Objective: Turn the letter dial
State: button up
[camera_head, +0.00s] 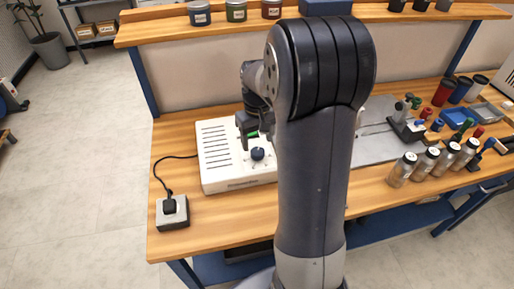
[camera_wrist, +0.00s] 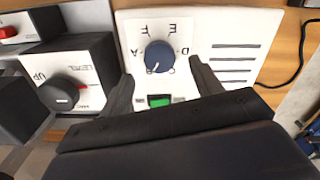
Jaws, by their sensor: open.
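The letter dial (camera_wrist: 159,56) is a round dark blue knob on the white machine panel, with letters around it, A, D, E and F among them. A pale mark shows near its lower edge in the wrist view. In the head view the dial (camera_head: 257,154) sits on the white machine (camera_head: 215,158), just beside my gripper. My gripper (camera_wrist: 158,82) is open, its two dark fingers apart on either side of the panel area below the dial. The dial is not between closed jaws. A lit green switch (camera_wrist: 159,100) shows between the fingers. My arm hides part of the machine's right side.
A grey box with a black plug (camera_head: 172,212) is at the bench's left front. Several silver-lidded jars (camera_head: 402,170) stand at right. Bench wood left of the machine is mostly clear.

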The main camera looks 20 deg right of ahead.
aim_at(258, 151)
jog(key=shift+f, duration=2.25)
jog(key=c, duration=1)
jog(key=shift+o, duration=0.2)
jog(key=shift+m, duration=0.3)
jog(key=m, duration=1.1)
jog(key=shift+m, duration=0.3)
